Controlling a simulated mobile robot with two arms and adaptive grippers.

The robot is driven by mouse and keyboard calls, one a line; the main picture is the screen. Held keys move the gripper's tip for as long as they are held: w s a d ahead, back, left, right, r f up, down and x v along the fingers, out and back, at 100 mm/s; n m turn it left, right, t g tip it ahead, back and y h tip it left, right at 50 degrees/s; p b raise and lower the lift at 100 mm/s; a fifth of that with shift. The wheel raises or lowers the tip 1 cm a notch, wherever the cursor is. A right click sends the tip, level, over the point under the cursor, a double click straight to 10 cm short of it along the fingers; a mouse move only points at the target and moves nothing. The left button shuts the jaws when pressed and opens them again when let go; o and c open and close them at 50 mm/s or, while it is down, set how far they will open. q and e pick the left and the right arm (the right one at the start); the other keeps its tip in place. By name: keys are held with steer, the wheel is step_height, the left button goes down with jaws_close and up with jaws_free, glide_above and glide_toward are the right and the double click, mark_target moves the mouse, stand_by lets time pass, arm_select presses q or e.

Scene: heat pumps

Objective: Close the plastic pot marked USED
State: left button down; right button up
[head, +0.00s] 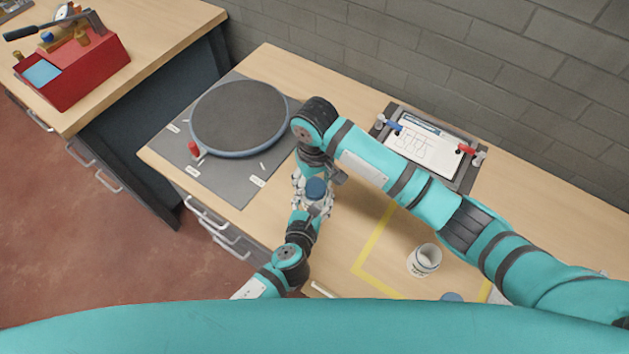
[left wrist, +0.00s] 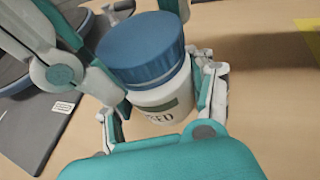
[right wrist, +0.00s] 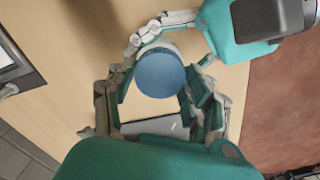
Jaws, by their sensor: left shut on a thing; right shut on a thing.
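The white pot marked USED (left wrist: 168,108) stands upright between the arms, part of its lettering showing in the left wrist view. Its blue lid (left wrist: 140,48) is on top of it; I cannot tell whether it is fully seated. The lid also shows in the head view (head: 316,188) and the right wrist view (right wrist: 160,73). My left gripper (head: 313,207) is shut on the pot's body from the near side. My right gripper (right wrist: 158,92) comes from above and is shut on the lid, with fingers at both sides of it.
A second white pot (head: 424,262) stands open inside a yellow taped outline, with a blue lid (head: 452,297) partly hidden near it. A round grey plate device (head: 238,118) lies on a dark mat at left. A clipboard (head: 425,150) lies at the back. A red toolbox (head: 75,70) is on another bench.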

steer(key=m, duration=0.6)
steer(key=shift+s+a, duration=0.1)
steer(key=shift+a, duration=0.05)
steer(key=m, duration=0.7)
steer(key=shift+m, duration=0.8)
steer(key=shift+w, duration=0.2)
steer(key=o, duration=0.8)
steer(key=shift+c, duration=0.2)
